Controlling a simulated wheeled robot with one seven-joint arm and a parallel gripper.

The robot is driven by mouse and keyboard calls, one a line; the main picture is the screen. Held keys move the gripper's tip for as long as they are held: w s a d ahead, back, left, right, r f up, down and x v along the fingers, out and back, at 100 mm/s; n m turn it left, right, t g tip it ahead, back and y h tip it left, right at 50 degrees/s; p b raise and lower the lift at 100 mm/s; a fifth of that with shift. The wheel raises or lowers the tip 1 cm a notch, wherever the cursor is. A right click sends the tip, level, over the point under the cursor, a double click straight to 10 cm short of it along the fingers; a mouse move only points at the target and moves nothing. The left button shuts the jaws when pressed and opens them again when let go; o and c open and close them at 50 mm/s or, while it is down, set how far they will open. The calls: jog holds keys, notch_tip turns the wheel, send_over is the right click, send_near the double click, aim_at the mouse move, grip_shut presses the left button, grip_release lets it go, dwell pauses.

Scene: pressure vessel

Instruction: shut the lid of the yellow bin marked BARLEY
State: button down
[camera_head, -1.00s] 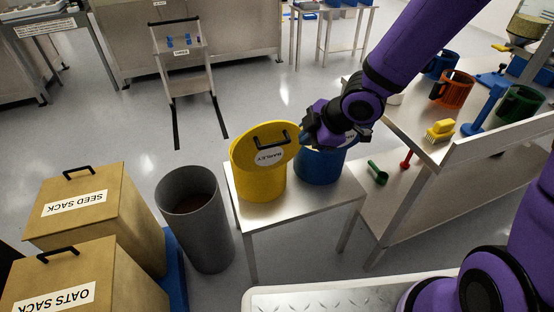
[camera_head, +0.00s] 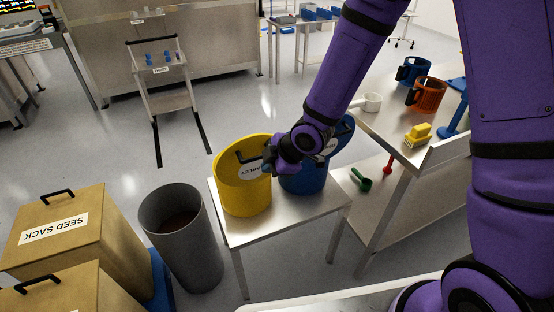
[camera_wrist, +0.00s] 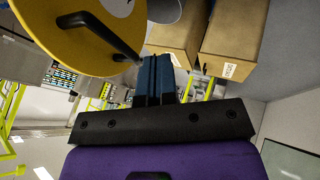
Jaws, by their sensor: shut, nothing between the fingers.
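The yellow bin marked BARLEY (camera_head: 246,200) stands on a small metal table. Its lid (camera_head: 228,168) is raised and tilted, with a black handle and a white label that my gripper partly covers. My gripper (camera_head: 268,160) is shut and empty at the right edge of the lid, close to the handle. In the wrist view the shut fingers (camera_wrist: 153,75) point at the yellow lid (camera_wrist: 70,40), beside one end of its black handle (camera_wrist: 105,32). I cannot tell whether they touch.
A blue bin (camera_head: 302,182) with a raised lid stands right beside the yellow one, under my arm. A grey open barrel (camera_head: 185,240) stands left of the small table (camera_head: 262,228). A SEED SACK box (camera_head: 70,230) is farther left. A bench with mugs (camera_head: 410,150) is at right.

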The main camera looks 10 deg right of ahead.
jog(key=w, duration=0.1)
jog(key=w+a+f, duration=0.1)
jog(key=w, duration=0.1)
jog(key=w+a, duration=0.1)
jog(key=shift+w+f, duration=0.3)
jog(key=shift+f, duration=0.1)
jog(key=shift+w+r, duration=0.1)
